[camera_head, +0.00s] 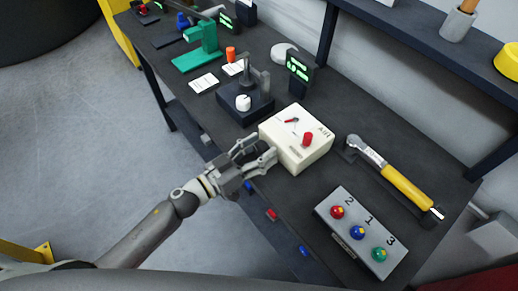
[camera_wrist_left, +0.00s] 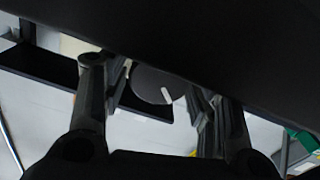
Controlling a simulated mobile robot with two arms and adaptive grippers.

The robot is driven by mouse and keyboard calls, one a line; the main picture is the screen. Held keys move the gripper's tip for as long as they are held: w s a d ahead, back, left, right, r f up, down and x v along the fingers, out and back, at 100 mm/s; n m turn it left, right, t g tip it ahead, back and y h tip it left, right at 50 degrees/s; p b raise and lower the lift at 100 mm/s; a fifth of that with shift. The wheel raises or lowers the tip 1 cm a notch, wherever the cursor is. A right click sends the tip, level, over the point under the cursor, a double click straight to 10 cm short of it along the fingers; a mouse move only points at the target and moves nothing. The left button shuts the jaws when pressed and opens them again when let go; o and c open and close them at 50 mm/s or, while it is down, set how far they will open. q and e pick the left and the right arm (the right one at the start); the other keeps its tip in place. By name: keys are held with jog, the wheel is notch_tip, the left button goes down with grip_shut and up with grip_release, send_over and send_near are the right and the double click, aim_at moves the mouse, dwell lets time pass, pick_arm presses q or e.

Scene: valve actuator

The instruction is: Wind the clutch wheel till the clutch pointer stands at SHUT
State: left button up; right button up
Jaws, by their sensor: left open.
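A cream box (camera_head: 305,155) stands on the dark bench, with a small red pointer (camera_head: 291,121) on a dial and a red knob (camera_head: 308,138) on its top. I cannot read the dial's marks, so I cannot tell where the pointer stands against SHUT. My left gripper (camera_head: 259,150) is open at the box's near left side; I cannot tell whether it touches. In the left wrist view, a dark round disc with a white mark (camera_wrist_left: 154,86) shows between the open fingers. It may be the clutch wheel; the head view does not show it clearly.
A dark block with a white knob (camera_head: 243,102) stands just behind the gripper. A button box (camera_head: 350,245) with red, blue and green buttons is at the front right. A yellow-handled tool (camera_head: 400,185) lies right of the cream box. A green device (camera_head: 200,52) stands farther back.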

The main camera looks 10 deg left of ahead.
pick_arm(q)
jog(key=shift+c, duration=0.3)
jog(key=c, duration=0.7)
jog(key=shift+o, duration=0.2)
jog(key=shift+m+p, duration=0.5)
jog(key=shift+m, duration=1.6)
jog(key=o, duration=0.7)
